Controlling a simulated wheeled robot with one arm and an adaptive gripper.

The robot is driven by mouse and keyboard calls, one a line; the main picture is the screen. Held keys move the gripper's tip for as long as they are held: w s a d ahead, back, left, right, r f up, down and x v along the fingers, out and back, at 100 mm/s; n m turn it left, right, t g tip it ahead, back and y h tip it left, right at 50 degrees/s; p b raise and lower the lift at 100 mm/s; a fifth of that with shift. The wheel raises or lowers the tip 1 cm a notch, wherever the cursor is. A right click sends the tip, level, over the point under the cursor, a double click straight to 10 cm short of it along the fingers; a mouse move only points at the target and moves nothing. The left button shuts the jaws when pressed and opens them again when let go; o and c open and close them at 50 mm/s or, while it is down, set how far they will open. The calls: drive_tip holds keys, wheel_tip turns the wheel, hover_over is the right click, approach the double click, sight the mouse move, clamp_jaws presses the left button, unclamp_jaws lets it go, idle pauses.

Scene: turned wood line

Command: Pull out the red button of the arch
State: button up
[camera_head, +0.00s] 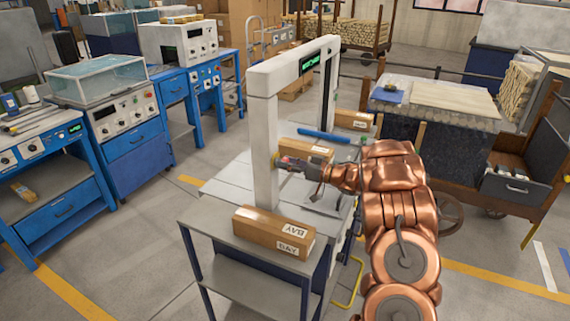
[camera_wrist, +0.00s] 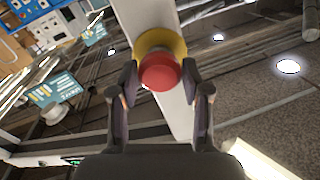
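The white arch (camera_head: 264,140) stands upright on a grey-topped workbench (camera_head: 225,190). The red button (camera_wrist: 160,72) sits on a round yellow base on the arch's post in the wrist view. In the head view the yellow base (camera_head: 276,159) shows on the near post, and my gripper hides most of the button. My gripper (camera_wrist: 160,75) has one finger on each side of the red button. Both fingertips appear to touch its sides, so it looks shut on it. In the head view my gripper (camera_head: 290,163) reaches the post from the right.
Cardboard boxes lie on the bench: one in front (camera_head: 273,231), one behind my gripper (camera_head: 307,150), one farther back (camera_head: 353,121). A blue bar (camera_head: 326,136) lies near them. A wooden cart (camera_head: 505,175) stands to the right. Blue machine cabinets (camera_head: 135,150) stand left across open floor.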

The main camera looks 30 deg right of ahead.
drive_tip(key=shift+o, duration=1.4)
drive_tip(key=shift+a, duration=0.1)
drive_tip(key=v, duration=1.2)
drive_tip(key=shift+w+f, duration=0.1)
